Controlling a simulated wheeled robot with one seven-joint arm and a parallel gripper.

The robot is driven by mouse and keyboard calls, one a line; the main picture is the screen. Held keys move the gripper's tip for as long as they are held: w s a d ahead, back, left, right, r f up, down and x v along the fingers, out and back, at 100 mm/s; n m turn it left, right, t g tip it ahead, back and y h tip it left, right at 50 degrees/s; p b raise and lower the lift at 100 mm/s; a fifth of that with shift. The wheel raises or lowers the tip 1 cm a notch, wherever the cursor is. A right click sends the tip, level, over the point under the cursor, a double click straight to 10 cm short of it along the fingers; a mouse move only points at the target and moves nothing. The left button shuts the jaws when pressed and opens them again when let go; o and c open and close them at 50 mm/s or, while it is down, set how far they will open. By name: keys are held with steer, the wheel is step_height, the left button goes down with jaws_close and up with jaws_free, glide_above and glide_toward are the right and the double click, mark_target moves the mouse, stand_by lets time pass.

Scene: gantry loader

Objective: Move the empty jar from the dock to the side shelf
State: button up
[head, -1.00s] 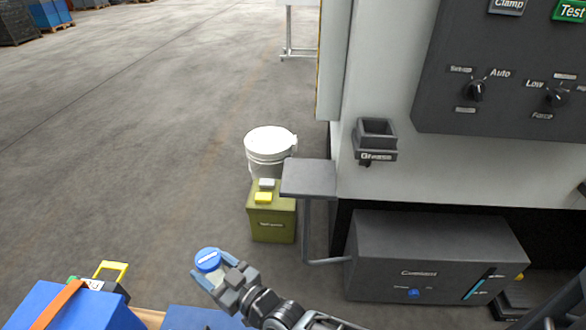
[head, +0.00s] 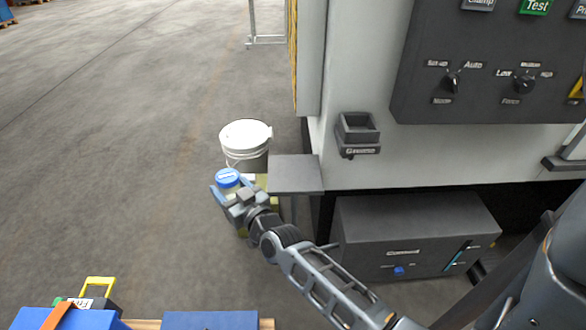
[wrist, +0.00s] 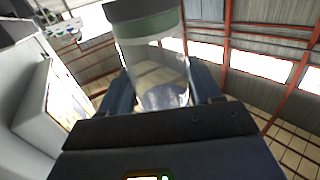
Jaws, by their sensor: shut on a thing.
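My gripper (head: 229,194) is shut on the jar (head: 228,178), seen in the head view by its blue lid with a white label. In the wrist view the jar (wrist: 160,65) is clear and looks empty, held between my fingers, with a dark and green band at its top edge. The side shelf (head: 296,174) is a small flat grey plate beside the machine, with nothing on it. In the head view the jar is just left of the shelf, apart from it in the picture. I cannot tell its exact height over the shelf.
A grey Grease holder (head: 358,133) is on the machine wall above the shelf. A white bucket (head: 246,134) stands behind the jar. A dark grey box unit (head: 415,235) sits below right. A blue case (head: 70,319) is at the lower left. Open floor lies left.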

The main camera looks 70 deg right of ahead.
steer(key=s+d+r+m+g+h+p, duration=0.1)
steer(key=s+d+r+m+g+h, duration=0.15)
steer(key=s+d+r, duration=0.45)
steer(key=s+d+r+m+g+h+p, duration=0.1)
steer(key=s+d+r+g+h+p, duration=0.2)
steer(key=d, duration=0.8)
steer(key=t+b, duration=0.2)
steer(key=b, duration=0.3)
glide_above(295, 172)
steer(key=shift+g, duration=0.25)
steer(key=shift+w+f, duration=0.1)
steer(key=shift+f, duration=4.45)
steer(key=shift+f, duration=0.15)
steer(key=o, duration=1.1)
